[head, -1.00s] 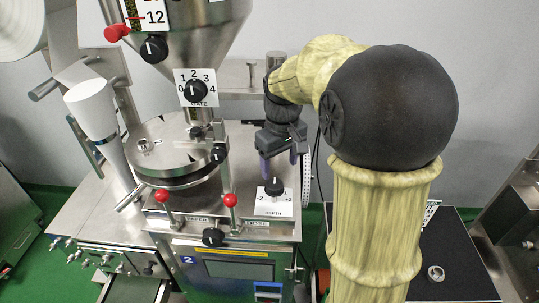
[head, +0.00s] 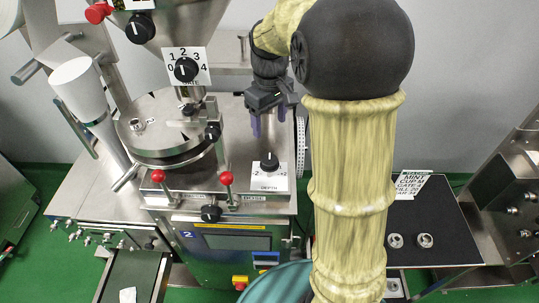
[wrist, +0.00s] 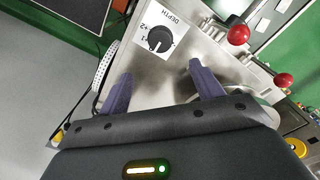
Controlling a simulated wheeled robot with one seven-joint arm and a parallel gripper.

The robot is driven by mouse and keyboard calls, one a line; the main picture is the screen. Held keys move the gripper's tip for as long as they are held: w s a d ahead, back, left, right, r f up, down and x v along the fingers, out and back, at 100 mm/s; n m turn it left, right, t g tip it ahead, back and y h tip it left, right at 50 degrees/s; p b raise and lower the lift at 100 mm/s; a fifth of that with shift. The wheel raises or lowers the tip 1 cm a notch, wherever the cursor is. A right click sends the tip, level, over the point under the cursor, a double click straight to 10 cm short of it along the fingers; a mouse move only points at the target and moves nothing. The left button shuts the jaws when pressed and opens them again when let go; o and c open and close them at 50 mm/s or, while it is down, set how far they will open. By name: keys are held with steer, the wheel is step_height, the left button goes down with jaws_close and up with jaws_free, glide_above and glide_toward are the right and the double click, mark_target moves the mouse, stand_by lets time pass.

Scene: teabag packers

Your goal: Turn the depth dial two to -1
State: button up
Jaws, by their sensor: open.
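The depth dial (head: 269,161) is a black round knob on a white plate marked -2, +2 and DEPTH, on the steel top of the machine labelled 2. In the head view its white pointer is near the top; the number it points at is not clear. The dial also shows in the wrist view (wrist: 159,39), beyond the fingertips and roughly between them. My gripper (head: 269,128) is open and empty, with purple fingers pointing down, above and behind the dial. In the wrist view my gripper (wrist: 161,76) has its fingers spread apart, not touching the dial.
Two red-knobbed levers (head: 226,178) stand left of the dial. A round steel turntable (head: 165,125) and the gate dial (head: 186,69) are further left. A white perforated wheel (wrist: 104,66) sits at the machine's edge. A black table (head: 430,230) stands to the right.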

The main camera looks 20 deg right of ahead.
mark_target(269, 159)
step_height(269, 159, down, 14)
steer(key=p, duration=0.2)
steer(key=shift+r+p, duration=0.1)
steer(key=shift+p, duration=0.3)
steer(key=shift+c, duration=0.3)
steer(key=c, duration=0.9)
